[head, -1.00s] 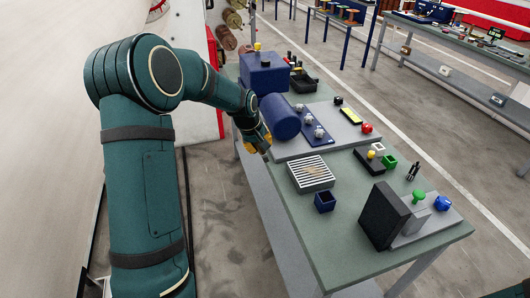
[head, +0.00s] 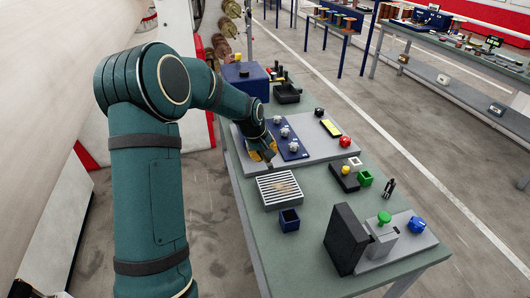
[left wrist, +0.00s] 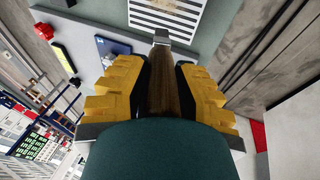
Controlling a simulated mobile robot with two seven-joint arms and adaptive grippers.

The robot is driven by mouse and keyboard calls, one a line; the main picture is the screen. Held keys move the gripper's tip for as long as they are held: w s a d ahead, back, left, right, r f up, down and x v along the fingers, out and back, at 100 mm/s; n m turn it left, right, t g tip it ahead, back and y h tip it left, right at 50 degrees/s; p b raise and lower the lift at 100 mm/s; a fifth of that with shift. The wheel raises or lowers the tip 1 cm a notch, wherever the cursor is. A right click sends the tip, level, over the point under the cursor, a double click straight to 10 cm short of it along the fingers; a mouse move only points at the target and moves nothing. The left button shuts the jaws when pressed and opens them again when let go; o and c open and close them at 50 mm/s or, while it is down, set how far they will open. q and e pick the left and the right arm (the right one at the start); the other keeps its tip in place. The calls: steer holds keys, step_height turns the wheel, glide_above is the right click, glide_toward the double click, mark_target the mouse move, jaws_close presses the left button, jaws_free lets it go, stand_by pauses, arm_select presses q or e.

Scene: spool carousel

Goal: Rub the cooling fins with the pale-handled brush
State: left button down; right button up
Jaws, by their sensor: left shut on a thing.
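The cooling fins (head: 267,196) are a block with white and dark stripes on the green tabletop, with a tan smudge near the middle. They also show at the top of the left wrist view (left wrist: 155,14). My left gripper (head: 267,158) is just beyond the fins' far side in the head view. In the left wrist view its yellow fingers (left wrist: 160,85) are shut on the brush's wooden handle (left wrist: 161,75), which looks brown here. The brush's grey end (left wrist: 164,38) points towards the fins; I cannot tell whether it touches them. My right gripper is not in view.
A small blue bin (head: 289,221) stands just in front of the fins. A dark upright block (head: 345,240) is at the near right. A grey plate (head: 312,149) with a blue strip (head: 289,145) lies behind. Bare tabletop lies between.

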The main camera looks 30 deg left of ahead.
arm_select(q)
steer(key=shift+f+b, duration=0.45)
steer(key=shift+f, duration=0.2)
steer(key=shift+f+b, duration=1.5)
steer(key=shift+f, duration=0.85)
steer(key=shift+f+b, duration=0.6)
steer(key=shift+f, duration=0.2)
